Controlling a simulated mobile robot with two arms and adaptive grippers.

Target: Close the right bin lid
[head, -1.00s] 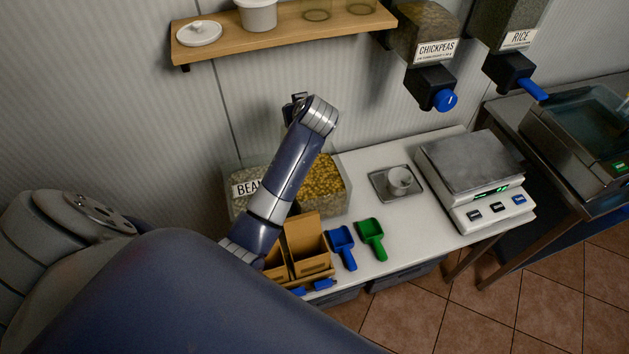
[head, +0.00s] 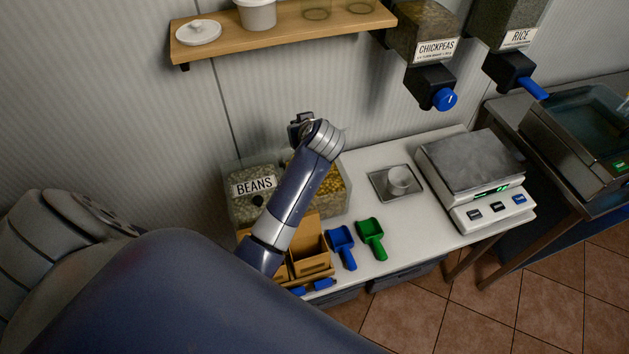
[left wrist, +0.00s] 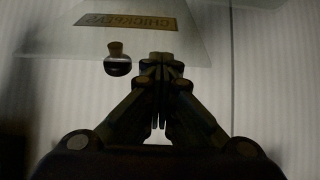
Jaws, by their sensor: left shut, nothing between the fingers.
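The right bin (head: 338,199) holds yellow chickpeas and stands at the back of the counter, partly behind my left arm. Its clear lid (left wrist: 200,42) shows in the left wrist view, with an upside-down CHICKPEAS label (left wrist: 127,21) and a dark round knob (left wrist: 117,62). In the head view the lid is hard to make out and its angle cannot be told. My left gripper (left wrist: 160,64) is shut and empty, beside the knob in the picture; contact with the lid cannot be told. In the head view its fingers are hidden behind the wrist. My right gripper is not in view.
The BEANS bin (head: 243,207) stands just left. Brown boxes (head: 311,247), a blue scoop (head: 341,246) and a green scoop (head: 370,238) are in front. A scale (head: 474,175) stands right. A shelf (head: 285,33) and dispensers hang above.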

